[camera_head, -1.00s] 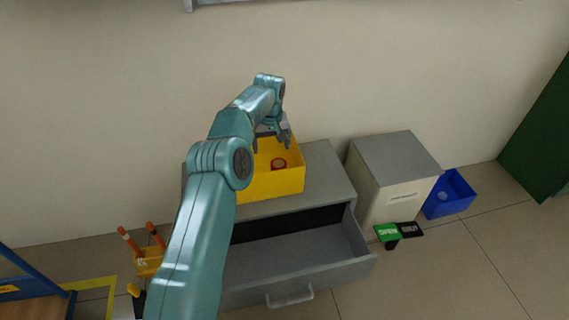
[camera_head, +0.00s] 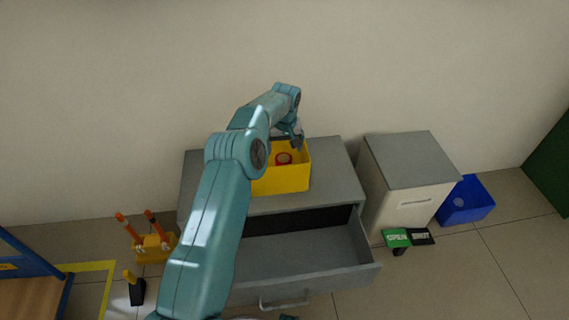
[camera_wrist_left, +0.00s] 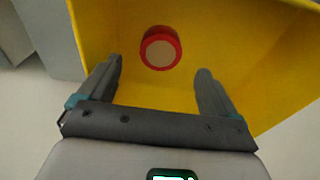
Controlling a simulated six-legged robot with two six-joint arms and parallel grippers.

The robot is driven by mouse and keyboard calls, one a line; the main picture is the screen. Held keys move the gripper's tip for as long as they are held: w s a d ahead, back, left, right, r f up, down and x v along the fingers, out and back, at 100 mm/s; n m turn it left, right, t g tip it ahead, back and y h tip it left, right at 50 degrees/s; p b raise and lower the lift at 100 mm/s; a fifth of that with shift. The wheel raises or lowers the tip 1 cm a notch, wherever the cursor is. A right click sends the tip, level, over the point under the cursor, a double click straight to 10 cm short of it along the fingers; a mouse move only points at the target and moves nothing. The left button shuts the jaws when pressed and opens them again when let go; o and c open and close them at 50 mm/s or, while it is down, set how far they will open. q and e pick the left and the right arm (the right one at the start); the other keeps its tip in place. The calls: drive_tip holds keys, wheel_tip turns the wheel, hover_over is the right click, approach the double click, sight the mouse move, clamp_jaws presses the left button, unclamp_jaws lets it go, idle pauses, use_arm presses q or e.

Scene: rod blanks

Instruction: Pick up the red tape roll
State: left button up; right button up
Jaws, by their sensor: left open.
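The red tape roll (camera_head: 283,158) lies inside the yellow bin (camera_head: 284,180), which stands on top of the grey drawer cabinet (camera_head: 330,165). In the left wrist view the roll (camera_wrist_left: 161,48) shows a red rim around a pale middle, on the yellow bin's floor (camera_wrist_left: 150,92). My left gripper (camera_head: 298,143) is at the bin's opening, above and beside the roll. In the wrist view its two fingers (camera_wrist_left: 160,80) are spread apart with nothing between them, and the roll is beyond their tips. My right gripper does not show.
The cabinet's drawer (camera_head: 300,255) is pulled open. A yellow holder with orange sticks (camera_head: 155,248) stands at left.

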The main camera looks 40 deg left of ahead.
sight(284, 158)
use_arm(q)
drive_tip(key=f, duration=0.2)
drive_tip(key=f+b, duration=0.1)
drive_tip(key=f, duration=0.1)
drive_tip(key=f+b, duration=0.1)
drive_tip(key=f, duration=0.1)
drive_tip(key=shift+w+a+f, duration=0.15)
drive_tip(key=shift+a+f, duration=0.1)
drive_tip(key=shift+r, duration=0.15)
drive_tip(key=c, duration=1.1)
